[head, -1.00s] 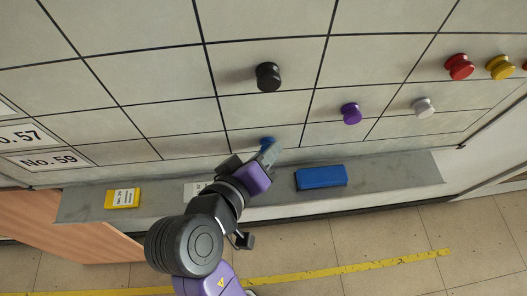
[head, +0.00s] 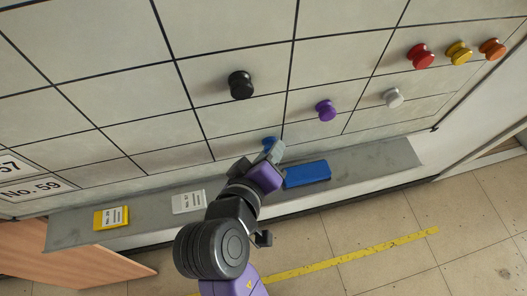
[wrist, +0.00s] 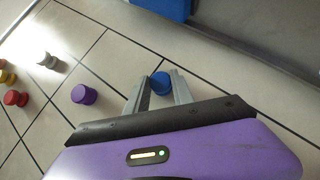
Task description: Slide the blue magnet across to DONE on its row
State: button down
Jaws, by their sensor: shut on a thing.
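The blue magnet (head: 269,141) is a small round knob on the bottom row of the gridded whiteboard (head: 235,45), low on the board just above the ledge. My gripper (head: 274,150) is shut on it. In the wrist view the blue magnet (wrist: 160,83) sits between the two grey fingers of my gripper (wrist: 159,88), against the board. In the head view my gripper partly hides it. The row labels "No. 59" (head: 38,190) and one ending in 57 stand at the left edge. No DONE heading is readable in these frames.
Black (head: 241,85), purple (head: 326,110) and white (head: 393,97) magnets sit on higher rows. Red (head: 420,55), yellow (head: 459,52) and orange (head: 491,48) magnets are at the upper right. The grey ledge (head: 365,158) below holds a blue block (head: 307,174), a white box (head: 189,201) and a yellow box (head: 111,217).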

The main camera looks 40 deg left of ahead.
jog(key=shift+w+d+r+p, duration=0.1)
jog(key=shift+w+d+p, duration=0.35)
jog(key=shift+w+d, duration=0.8)
jog(key=shift+w+d+r+p, duration=0.1)
jog(key=shift+w+d+p, duration=0.35)
jog(key=shift+w+d, duration=0.8)
jog(key=shift+w+d+p, duration=0.45)
jog(key=shift+w+d, duration=0.4)
jog(key=shift+w, duration=0.7)
jog(key=c, duration=1)
grip_release()
